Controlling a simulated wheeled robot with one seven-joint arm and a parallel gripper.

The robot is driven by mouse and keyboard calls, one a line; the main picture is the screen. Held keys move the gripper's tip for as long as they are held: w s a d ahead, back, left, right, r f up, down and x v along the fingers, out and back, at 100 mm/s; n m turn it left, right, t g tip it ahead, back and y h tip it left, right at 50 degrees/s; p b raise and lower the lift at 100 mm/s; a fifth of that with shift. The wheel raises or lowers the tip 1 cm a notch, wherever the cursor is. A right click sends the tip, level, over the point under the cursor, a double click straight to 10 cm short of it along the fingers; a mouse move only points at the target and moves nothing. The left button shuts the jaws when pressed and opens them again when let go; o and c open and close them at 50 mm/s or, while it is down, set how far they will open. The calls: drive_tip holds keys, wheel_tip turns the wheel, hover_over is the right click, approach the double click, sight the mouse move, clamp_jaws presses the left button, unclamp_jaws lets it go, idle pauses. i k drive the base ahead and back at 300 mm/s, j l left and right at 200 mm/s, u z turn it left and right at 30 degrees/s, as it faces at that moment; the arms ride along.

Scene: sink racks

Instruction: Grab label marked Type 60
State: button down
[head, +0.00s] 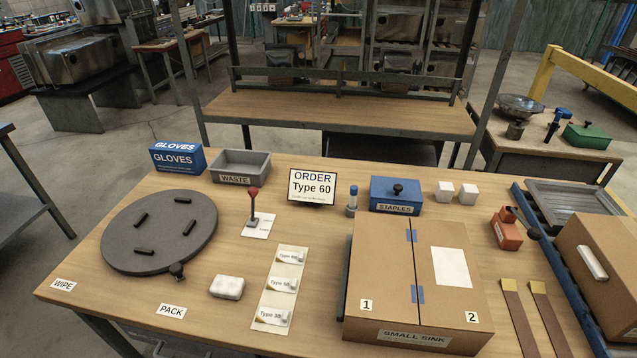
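A pale strip (279,288) lies on the wooden table, left of the large cardboard box. It carries three white labels in a column. The top label (289,256) appears to read Type 60. The middle label (283,286) is small and its number is hard to read. The bottom label (271,317) seems to read Type 30. An order sign (312,187) behind the strip reads "ORDER Type 60". My gripper is not in view.
The closed SMALL SINK box (386,264) stands right of the strip. A white block (227,287) and a round grey turntable (159,232) are to the left. A red-knobbed lever (254,207), WASTE bin (241,167) and blue STAPLES box (396,194) stand behind.

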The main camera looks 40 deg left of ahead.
sight(284, 257)
drive_tip(key=u, duration=1.65)
